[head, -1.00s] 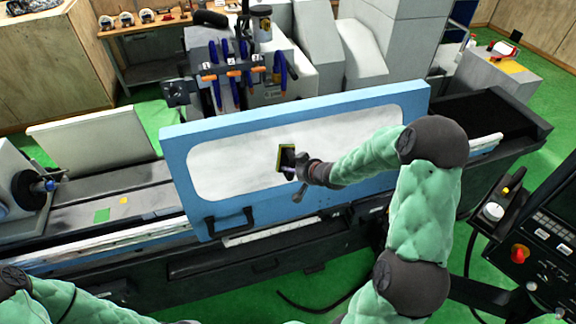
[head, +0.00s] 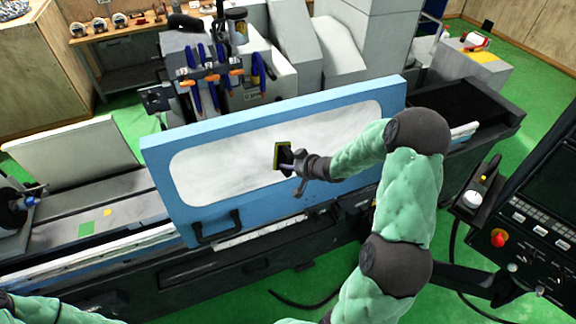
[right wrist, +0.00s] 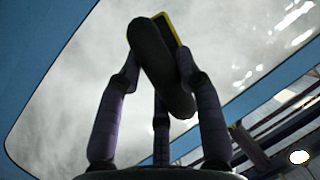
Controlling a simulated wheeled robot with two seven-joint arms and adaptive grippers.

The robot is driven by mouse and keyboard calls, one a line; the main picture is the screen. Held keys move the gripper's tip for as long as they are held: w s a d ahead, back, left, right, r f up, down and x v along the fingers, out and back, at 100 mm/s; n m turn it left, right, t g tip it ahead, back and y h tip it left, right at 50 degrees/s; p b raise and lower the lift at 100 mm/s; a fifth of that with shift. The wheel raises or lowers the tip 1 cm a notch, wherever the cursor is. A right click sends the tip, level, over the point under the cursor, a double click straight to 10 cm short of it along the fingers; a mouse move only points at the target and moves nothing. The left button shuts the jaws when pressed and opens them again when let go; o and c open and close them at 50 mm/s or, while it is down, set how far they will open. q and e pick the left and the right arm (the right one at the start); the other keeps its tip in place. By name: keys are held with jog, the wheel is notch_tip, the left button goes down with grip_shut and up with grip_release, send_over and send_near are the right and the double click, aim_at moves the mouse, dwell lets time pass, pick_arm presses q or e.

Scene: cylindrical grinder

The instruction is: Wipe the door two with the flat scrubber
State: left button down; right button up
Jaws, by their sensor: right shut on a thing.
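A blue-framed door (head: 160,185) with a large cloudy white window (head: 225,160) stands upright along the front of the machine. A black handle (head: 216,228) sits at its lower left. My right gripper (head: 292,163) is shut on the flat scrubber (head: 281,155), which is black with a yellow edge, and holds it at the middle of the window. In the right wrist view the fingers (right wrist: 160,85) grip the scrubber's dark handle (right wrist: 158,65), with its yellow edge toward the pane. I cannot tell whether the pad touches the glass. My left gripper is out of view.
A control panel (head: 535,225) with a red button stands at the right. A pale panel (head: 75,160) stands at the left behind the machine bed. Green floor shows in front.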

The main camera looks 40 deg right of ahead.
jog(key=shift+w, duration=0.1)
jog(key=shift+w+a+b, duration=0.15)
jog(key=shift+a+b, duration=0.45)
jog(key=shift+a, duration=0.15)
jog(key=w+a+b, duration=0.1)
jog(key=a+b, duration=0.4)
jog(key=a, duration=0.2)
jog(key=shift+w, duration=0.25)
jog(key=s+a+r+p, duration=0.1)
jog(key=s+r, duration=0.1)
jog(key=s, duration=0.3)
jog(key=shift+s+a, duration=0.2)
jog(key=shift+s, duration=0.15)
dwell(0.4)
